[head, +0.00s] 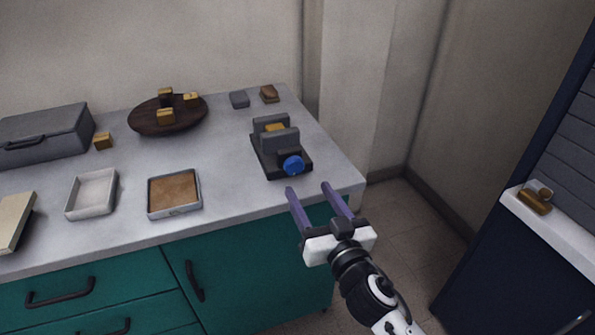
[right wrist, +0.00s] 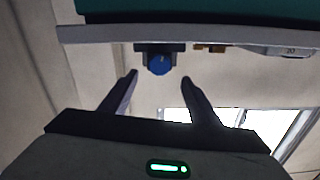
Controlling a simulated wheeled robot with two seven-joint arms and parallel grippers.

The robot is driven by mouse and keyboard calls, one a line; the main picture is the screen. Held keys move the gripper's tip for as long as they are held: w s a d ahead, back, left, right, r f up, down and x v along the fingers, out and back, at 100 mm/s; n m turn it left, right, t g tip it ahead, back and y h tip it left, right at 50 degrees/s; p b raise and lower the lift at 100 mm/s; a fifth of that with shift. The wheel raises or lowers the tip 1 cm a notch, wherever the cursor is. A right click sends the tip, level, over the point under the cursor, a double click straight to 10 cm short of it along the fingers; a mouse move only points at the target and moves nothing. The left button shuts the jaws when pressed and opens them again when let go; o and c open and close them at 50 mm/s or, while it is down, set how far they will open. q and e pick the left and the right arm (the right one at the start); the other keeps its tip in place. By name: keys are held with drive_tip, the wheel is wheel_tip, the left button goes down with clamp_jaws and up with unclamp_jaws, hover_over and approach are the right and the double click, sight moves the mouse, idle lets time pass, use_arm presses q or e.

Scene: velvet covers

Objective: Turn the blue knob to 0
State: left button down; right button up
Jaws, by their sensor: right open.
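The blue knob (head: 293,165) is on the front of a dark grey vise-like device (head: 265,157) near the right end of the counter. A small yellow piece (head: 275,128) sits between its upright plates. The knob also shows in the right wrist view (right wrist: 160,63), ahead between the fingers, with a small light mark too small to read. My right gripper (head: 306,188) is open and empty, in front of the counter edge and just short of the knob, not touching it; the wrist view shows its spread fingers (right wrist: 159,78). My left gripper is not in view.
The grey counter (head: 240,190) also holds a white tray (head: 91,212), a brown-filled tray (head: 174,211), a round dark board (head: 150,125) with several wooden blocks, and a grey case (head: 50,145). Teal drawers (head: 100,290) are below. Open floor (head: 410,215) lies to the right.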

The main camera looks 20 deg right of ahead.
sight(296, 169)
drive_tip(key=w, duration=0.7)
drive_tip(key=shift+w+a, duration=0.1)
drive_tip(key=shift+w, duration=0.75)
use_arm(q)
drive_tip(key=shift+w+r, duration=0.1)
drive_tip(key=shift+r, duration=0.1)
use_arm(e)
drive_tip(key=c, duration=1.1)
drive_tip(key=shift+o, duration=0.2)
drive_tip(key=shift+f, duration=0.1)
